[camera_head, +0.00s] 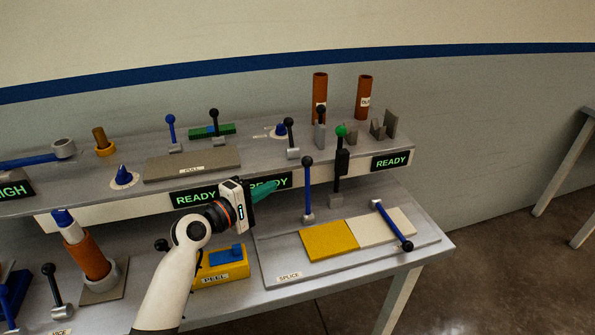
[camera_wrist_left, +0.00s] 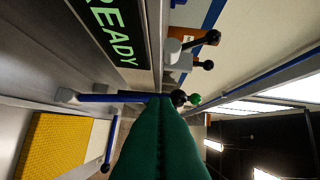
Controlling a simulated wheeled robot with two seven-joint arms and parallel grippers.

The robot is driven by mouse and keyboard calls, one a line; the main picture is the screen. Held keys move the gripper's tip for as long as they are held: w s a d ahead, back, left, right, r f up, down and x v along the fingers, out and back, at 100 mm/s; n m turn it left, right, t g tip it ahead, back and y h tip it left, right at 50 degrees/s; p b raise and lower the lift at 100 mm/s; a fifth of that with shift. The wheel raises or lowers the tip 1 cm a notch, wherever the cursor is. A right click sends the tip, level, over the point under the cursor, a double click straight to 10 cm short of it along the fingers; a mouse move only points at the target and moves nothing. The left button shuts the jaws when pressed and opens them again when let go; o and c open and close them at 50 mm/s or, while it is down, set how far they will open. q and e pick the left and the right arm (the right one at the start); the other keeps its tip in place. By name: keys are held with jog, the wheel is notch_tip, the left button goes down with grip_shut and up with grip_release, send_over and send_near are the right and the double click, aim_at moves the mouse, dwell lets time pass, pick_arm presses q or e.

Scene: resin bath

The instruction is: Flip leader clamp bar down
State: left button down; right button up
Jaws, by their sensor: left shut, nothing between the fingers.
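My left gripper (camera_head: 276,186) is shut and empty, its teal fingers pointing right toward an upright blue clamp bar (camera_head: 308,188) with a black knob. The bar rises from a grey hinge behind the yellow pad (camera_head: 329,240) of the splice plate (camera_head: 278,259). In the head view a gap shows between fingertips and bar. In the left wrist view the shut fingers (camera_wrist_left: 162,104) overlap the knob end of the blue bar (camera_wrist_left: 115,98); contact cannot be told. A second blue bar (camera_head: 391,223) lies down across the cream pad (camera_head: 370,229). No label shows which is the leader bar. My right gripper is out of view.
A green-knobbed black lever (camera_head: 341,160) stands just behind and right of the upright bar. The raised shelf with READY signs (camera_head: 391,161) runs behind. The yellow PEEL block (camera_head: 222,267) sits below my left wrist. Space above the splice pads is clear.

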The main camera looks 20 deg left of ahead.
aim_at(307, 187)
pick_arm(q)
jog(key=p+x, duration=0.1)
jog(key=x, duration=0.9)
jog(key=shift+w, duration=0.15)
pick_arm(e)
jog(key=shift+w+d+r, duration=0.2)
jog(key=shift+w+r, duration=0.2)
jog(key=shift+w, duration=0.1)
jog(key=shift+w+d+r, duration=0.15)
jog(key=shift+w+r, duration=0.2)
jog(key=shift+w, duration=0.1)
pick_arm(q)
jog(key=shift+f, duration=0.1)
